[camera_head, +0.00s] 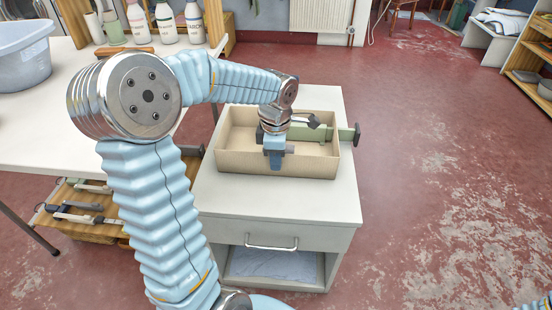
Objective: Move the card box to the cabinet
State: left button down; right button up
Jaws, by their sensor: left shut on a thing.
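The card box (232,161) is open-topped and tan, and stands upright on the white top of the cabinet (330,207). My left gripper (275,161) reaches over the box from behind its front wall. It is shut on that front wall, with a finger showing on the outside. A green bar (312,132) crosses the box and sticks out past its right wall; I cannot tell if it belongs to my gripper. Part of the box's inside is hidden by the gripper. My right gripper is not in view.
The cabinet has a drawer handle (271,243) and an open shelf with folded cloth (275,265). A white table (60,120) at the left bears a grey tub (24,60) and several bottles. A wooden tray (85,232) of tools lies below it. Floor at the right is clear.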

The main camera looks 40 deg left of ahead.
pick_arm(q)
jog(key=shift+f, duration=0.1)
jog(key=c, duration=1.2)
grip_release()
jog(key=shift+c, duration=0.2)
jog(key=shift+r, duration=0.45)
notch_tip(320, 180, up, 12)
jog(key=shift+f+p, duration=0.25)
jog(key=shift+p, duration=0.3)
